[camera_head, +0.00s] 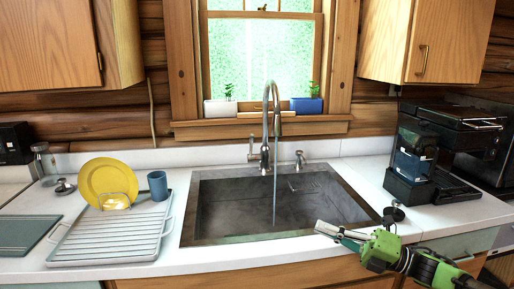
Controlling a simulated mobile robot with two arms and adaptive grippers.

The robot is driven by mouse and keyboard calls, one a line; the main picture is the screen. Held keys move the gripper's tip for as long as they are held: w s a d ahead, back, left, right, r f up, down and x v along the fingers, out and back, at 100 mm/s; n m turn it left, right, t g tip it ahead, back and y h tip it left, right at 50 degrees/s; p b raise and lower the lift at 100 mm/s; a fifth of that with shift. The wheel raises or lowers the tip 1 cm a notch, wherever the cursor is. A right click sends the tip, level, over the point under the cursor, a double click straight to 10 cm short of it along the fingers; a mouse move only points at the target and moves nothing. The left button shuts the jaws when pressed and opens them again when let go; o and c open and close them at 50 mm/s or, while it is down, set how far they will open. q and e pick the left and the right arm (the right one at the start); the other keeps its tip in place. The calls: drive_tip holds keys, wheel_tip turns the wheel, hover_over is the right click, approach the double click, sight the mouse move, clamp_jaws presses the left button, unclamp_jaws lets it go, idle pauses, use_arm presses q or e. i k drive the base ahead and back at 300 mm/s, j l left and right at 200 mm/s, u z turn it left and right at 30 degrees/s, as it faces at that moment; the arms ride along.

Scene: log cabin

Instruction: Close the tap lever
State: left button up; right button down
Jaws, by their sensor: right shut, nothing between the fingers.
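The silver tap (266,150) stands behind the sink (212,240), its tall spout arching forward over the basin. A thin stream of water (275,185) runs down from the spout. The tap lever (252,146) is a short silver handle pointing up on the left side of the tap's base. My right gripper (324,231), on a green arm from the lower right, is shut and empty by the sink's front right edge, well apart from the lever. My left gripper is not in view.
A drying rack (110,240) with a yellow plate (107,181) and a blue cup (157,185) is left of the sink. A soap dispenser (300,160) stands right of the tap. A black coffee machine (408,188) is farther right. Two planters sit on the windowsill.

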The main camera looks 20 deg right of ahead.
sight(250, 157)
drive_tip(key=i+l, duration=0.15)
drive_tip(key=i, duration=0.3)
drive_tip(key=i+l, duration=0.2)
drive_tip(key=i, duration=0.25)
drive_tip(key=i+l, duration=0.15)
drive_tip(key=i, duration=0.25)
